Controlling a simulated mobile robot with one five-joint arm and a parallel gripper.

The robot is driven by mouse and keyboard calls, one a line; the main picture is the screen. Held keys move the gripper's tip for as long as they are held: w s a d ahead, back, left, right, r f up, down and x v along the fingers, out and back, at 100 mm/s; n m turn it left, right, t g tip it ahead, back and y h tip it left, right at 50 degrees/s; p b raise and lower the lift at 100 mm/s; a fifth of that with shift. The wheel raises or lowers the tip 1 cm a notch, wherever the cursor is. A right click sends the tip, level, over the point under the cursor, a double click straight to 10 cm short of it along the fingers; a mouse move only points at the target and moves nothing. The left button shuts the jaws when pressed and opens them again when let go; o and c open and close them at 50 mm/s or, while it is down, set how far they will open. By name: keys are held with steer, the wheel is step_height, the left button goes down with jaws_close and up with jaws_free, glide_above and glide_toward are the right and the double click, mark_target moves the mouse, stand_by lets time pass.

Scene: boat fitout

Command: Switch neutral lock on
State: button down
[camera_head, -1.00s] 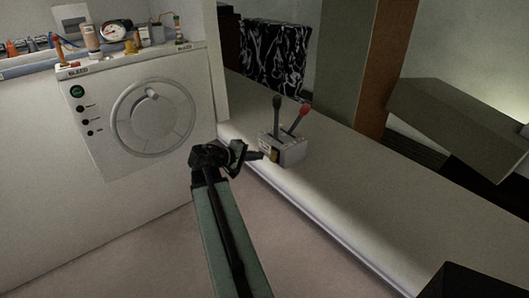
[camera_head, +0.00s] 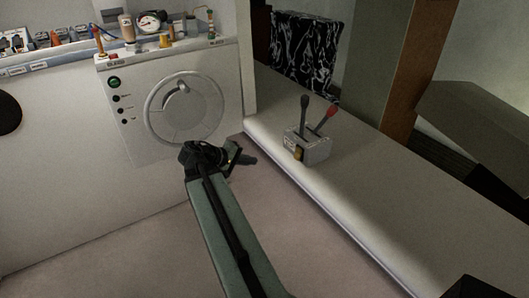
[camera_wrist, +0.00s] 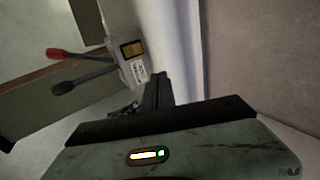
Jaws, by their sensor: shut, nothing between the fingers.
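The throttle control box (camera_head: 308,147) sits on the white ledge. It carries a black-knobbed lever (camera_head: 304,112) and a red-knobbed lever (camera_head: 326,117). A yellow-amber rocker, the likely neutral lock, (camera_head: 298,154) is on its front face and also shows in the wrist view (camera_wrist: 132,50) above a small printed label. Its on or off position cannot be told. My gripper (camera_head: 250,160) is shut and empty, left of the box and apart from it. In the wrist view the gripper (camera_wrist: 158,85) points up beside the box.
The white ledge (camera_head: 400,215) runs diagonally toward the lower right. A white panel with a round dial (camera_head: 186,108) stands behind my gripper, with gauges and fittings on top. A grey slanted block (camera_head: 475,125) is at the right. The floor before the ledge is clear.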

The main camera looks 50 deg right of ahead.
steer(key=w+a+f+n+t+y, duration=0.15)
steer(key=w+a+f, duration=0.25)
steer(key=a, duration=0.4)
steer(key=w+a+f+t+y, duration=0.1)
steer(key=w+a+f+y, duration=0.25)
steer(key=a, duration=0.55)
steer(key=w+a+f+y, duration=0.1)
steer(key=a+y, duration=0.1)
steer(key=a, duration=0.7)
steer(key=w+a+f+n+y, duration=0.1)
steer(key=a+y, duration=0.1)
steer(key=a, duration=0.7)
steer(key=w+a+f+n+t+y, duration=0.1)
steer(key=a+y, duration=0.1)
steer(key=a, duration=0.7)
steer(key=shift+w+a+f, duration=0.15)
steer(key=shift+a+f, duration=0.2)
steer(key=shift+n, duration=0.25)
